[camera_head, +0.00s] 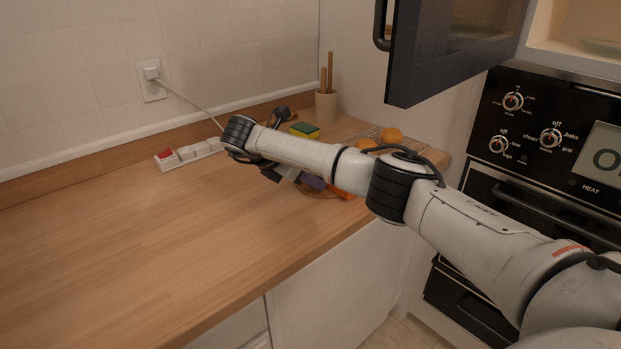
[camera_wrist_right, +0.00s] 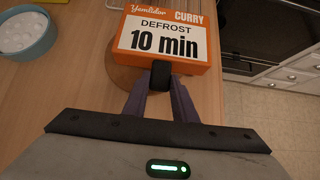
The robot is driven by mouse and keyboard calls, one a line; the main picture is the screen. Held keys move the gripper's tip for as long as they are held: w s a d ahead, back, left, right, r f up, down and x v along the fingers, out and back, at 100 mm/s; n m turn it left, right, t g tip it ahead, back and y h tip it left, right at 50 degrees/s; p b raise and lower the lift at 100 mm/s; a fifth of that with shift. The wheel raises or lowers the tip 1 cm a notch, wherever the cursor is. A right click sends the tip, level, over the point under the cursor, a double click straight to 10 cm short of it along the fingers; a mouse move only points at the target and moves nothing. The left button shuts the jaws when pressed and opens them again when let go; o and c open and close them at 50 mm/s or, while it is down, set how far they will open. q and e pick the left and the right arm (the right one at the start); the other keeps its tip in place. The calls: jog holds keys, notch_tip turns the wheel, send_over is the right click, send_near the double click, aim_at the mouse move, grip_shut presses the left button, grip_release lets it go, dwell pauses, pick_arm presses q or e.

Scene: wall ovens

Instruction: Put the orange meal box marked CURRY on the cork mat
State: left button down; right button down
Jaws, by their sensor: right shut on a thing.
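The orange meal box marked CURRY (camera_wrist_right: 162,42) is at the top middle of the right wrist view, its "DEFROST 10 min" label facing up. My right gripper (camera_wrist_right: 160,82) is shut on its near edge. In the head view only a small orange part of the box (camera_head: 346,194) shows below my right arm. The round brown cork mat (camera_wrist_right: 122,80) shows beside and under the box's left near corner; the box covers much of it. Whether the box touches the mat or hangs just above it, I cannot tell. My left gripper is out of view.
A teal bowl (camera_wrist_right: 38,48) stands left of the box. A sponge (camera_head: 304,130), a utensil pot (camera_head: 326,107), orange round items (camera_head: 391,135) and a power strip (camera_head: 188,154) are further back. An open dark door (camera_head: 440,55) hangs above. The left counter is clear.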

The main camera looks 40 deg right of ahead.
jog(key=c, duration=1.9)
grip_release()
jog(key=shift+f, duration=0.1)
jog(key=o, duration=0.4)
jog(key=shift+o, duration=0.2)
jog(key=v, duration=1.2)
jog(key=shift+b, duration=0.35)
jog(key=shift+s, duration=0.1)
